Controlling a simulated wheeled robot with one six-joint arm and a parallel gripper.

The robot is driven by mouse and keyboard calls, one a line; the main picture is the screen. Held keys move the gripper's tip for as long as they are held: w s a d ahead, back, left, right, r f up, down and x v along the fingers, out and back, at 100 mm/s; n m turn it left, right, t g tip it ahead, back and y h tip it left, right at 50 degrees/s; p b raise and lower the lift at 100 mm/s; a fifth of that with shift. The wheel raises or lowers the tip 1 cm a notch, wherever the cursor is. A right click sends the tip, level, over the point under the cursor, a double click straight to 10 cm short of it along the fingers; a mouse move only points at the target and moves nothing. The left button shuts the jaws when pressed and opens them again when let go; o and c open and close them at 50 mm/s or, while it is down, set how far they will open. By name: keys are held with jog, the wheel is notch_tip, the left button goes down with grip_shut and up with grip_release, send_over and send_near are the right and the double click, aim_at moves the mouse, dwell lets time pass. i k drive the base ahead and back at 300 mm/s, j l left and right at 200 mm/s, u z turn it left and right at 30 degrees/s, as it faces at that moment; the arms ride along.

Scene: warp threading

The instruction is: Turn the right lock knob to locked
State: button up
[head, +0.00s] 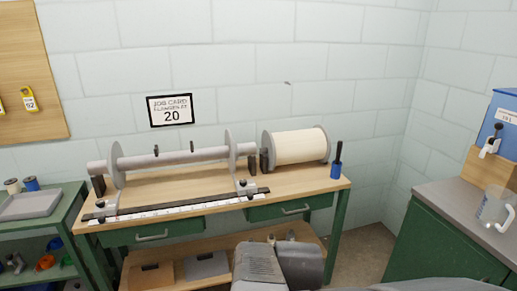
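A wooden bench carries a beam (175,156) with a round flange at each end. A black ruler rail (180,204) runs along the bench front. A metal bracket with a small dark knob (242,183) stands at the rail's right part, below the right flange; it looks like the right lock knob. A similar bracket with a knob (101,205) stands at the left end. The knobs are too small to tell their setting. My grey arm end (278,264) is at the bottom centre, in front of the bench and apart from the knobs. Its fingers cannot be made out clearly.
A cream thread spool (299,146) and a blue pot with a dark handle (336,168) stand at the bench's right. A job card reading 20 (171,110) hangs on the wall. A green cart (70,218) stands left, a green cabinet (440,240) right. Floor shows between bench and cabinet.

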aim_at(243, 182)
jog(key=i+j+u, duration=0.25)
jog(key=i, duration=0.2)
jog(key=i+u, duration=0.25)
jog(key=i, duration=0.2)
